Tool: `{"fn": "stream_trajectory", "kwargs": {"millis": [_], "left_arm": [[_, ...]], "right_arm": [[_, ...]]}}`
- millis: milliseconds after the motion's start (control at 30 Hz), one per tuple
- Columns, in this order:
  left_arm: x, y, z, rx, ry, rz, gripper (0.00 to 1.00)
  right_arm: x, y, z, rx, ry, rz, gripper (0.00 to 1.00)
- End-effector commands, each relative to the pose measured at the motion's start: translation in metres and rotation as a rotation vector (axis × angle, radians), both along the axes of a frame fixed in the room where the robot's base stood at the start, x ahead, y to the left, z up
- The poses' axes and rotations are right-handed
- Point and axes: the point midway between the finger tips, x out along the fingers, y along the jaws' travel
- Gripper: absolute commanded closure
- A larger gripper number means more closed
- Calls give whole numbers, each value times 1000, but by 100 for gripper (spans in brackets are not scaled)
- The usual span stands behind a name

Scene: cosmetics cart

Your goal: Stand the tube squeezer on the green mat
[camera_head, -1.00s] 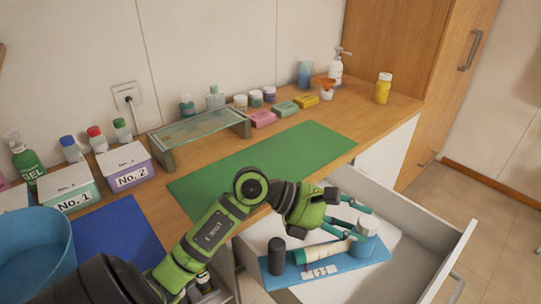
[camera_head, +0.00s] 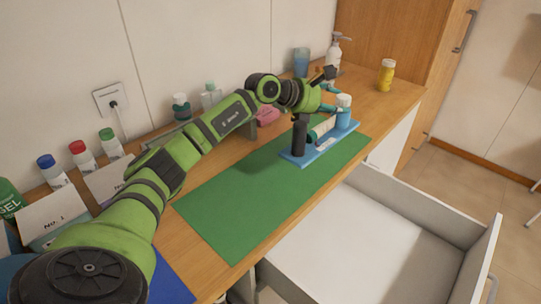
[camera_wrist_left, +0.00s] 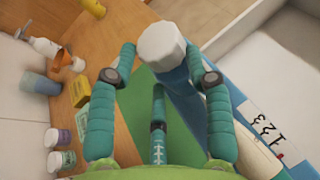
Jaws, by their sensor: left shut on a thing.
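The tube squeezer (camera_head: 318,146) has a long blue base, a black knob at its near left end and a blue post with a white cap (camera_head: 344,101) at its far right end. A pale tube (camera_head: 324,127) lies between them. The squeezer is upright over the far right part of the green mat (camera_head: 235,205); I cannot tell whether its base touches the mat. My left gripper (camera_head: 334,100) is shut on the capped post. In the left wrist view its fingers stand on both sides of the white cap (camera_wrist_left: 161,44). My right gripper is not in view.
The white drawer (camera_head: 375,245) stands open and empty in front of the counter. A yellow jar (camera_head: 386,75), a pump bottle (camera_head: 333,52) and a blue cup (camera_head: 301,62) stand behind. Bottles and lidded boxes are at the left. The mat's near left part is clear.

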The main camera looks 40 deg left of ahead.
Motion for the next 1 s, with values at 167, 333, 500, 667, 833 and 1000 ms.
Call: {"fn": "stream_trajectory", "kwargs": {"millis": [167,333,500,667,833,1000], "left_arm": [[-16,19,-13,0,3,2,100],[-41,49,-38,-1,6,3,100],[-63,74,-58,-1,3,2,100],[-72,86,-67,-2,-2,-1,100],[-74,88,-82,-6,0,0,100],[-74,87,-104,-5,-1,0,100]], "right_arm": [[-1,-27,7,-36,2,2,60],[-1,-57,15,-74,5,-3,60],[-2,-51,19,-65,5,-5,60],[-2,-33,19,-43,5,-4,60],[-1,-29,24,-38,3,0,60],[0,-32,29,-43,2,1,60]]}}
